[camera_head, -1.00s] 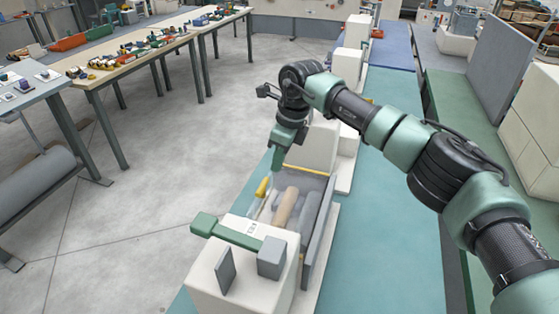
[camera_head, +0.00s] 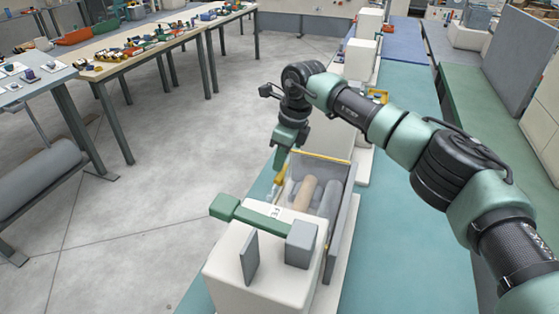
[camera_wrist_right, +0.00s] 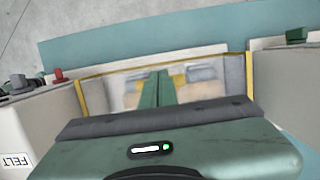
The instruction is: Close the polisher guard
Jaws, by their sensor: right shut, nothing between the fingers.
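The polisher (camera_head: 262,272) is a pale machine with a tan roller (camera_head: 303,193) and a grey roller beside it. Its guard (camera_head: 322,160) is a clear panel with yellow edging, near the far end of the rollers. It also shows in the right wrist view, where the yellow-edged clear panel (camera_wrist_right: 205,72) lies behind my fingers. My right gripper (camera_head: 279,172) points down at the left side of the guard, close to a yellow part. In the wrist view the green fingers (camera_wrist_right: 156,88) are together and empty. I cannot tell whether they touch the guard. My left gripper is out of view.
A green bar (camera_head: 247,214) and grey blocks top the polisher's near end. The grey floor (camera_head: 160,215) to the left is clear. A table with coloured parts (camera_head: 135,50) stands at back left.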

